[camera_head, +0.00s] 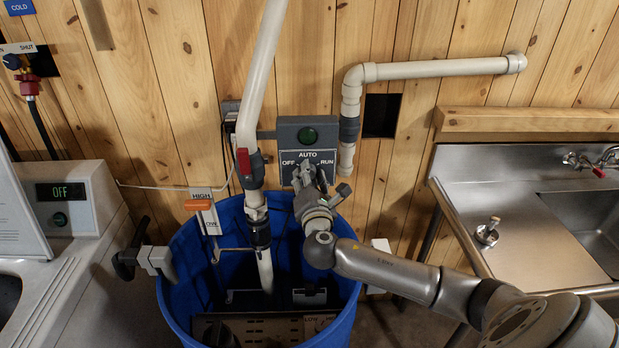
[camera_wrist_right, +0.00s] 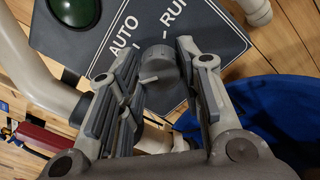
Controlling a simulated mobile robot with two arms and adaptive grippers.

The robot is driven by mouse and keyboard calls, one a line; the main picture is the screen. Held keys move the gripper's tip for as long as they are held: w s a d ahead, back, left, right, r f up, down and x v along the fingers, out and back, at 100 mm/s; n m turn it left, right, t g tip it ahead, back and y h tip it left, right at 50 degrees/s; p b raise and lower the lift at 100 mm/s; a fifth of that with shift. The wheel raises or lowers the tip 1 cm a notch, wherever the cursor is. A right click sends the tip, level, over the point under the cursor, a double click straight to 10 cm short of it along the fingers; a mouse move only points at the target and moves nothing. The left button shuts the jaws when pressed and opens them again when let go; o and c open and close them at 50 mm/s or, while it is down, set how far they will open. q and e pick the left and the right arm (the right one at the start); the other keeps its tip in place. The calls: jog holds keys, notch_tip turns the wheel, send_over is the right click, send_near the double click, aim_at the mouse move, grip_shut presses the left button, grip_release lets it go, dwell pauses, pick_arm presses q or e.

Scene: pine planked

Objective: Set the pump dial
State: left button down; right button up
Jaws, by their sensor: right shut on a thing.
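The pump dial is a grey round knob (camera_wrist_right: 160,62) on a dark grey control box (camera_head: 294,126) with a green lens (camera_head: 307,136). Its plate reads OFF, AUTO and RUN. My right gripper (camera_head: 308,174) reaches the dial from below and covers it in the head view. In the right wrist view the knob sits between the fingertips of my right gripper (camera_wrist_right: 161,58), which is shut on it. A pale tab on the knob sticks out to the lower left there; which label it points at is hard to tell. My left gripper is not in view.
A blue tub (camera_head: 185,262) stands below the box. A white pipe (camera_head: 258,75) with a red-handled valve (camera_head: 245,166) runs down just left of the dial. Another pipe (camera_head: 435,69) hangs at right. A steel sink counter (camera_head: 530,230) stands right, a white machine (camera_head: 70,205) left.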

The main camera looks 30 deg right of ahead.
jog(key=shift+w+a+f+m+h+b, duration=0.1)
jog(key=shift+m+h+b, duration=0.2)
jog(key=shift+m+b, duration=3)
jog(key=shift+s+f+m+h+b, duration=0.25)
jog(key=shift+m+b, duration=1.25)
jog(key=shift+m, duration=3.55)
jog(key=shift+w+a+m+h+b, duration=0.1)
jog(key=shift+w+m+h+b, duration=0.2)
jog(key=shift+m+b, duration=3)
jog(key=shift+m+p, duration=0.85)
jog(key=shift+m, duration=0.2)
jog(key=o, duration=1)
jog(key=shift+d, duration=0.1)
jog(key=shift+o, duration=0.2)
jog(key=shift+r, duration=0.15)
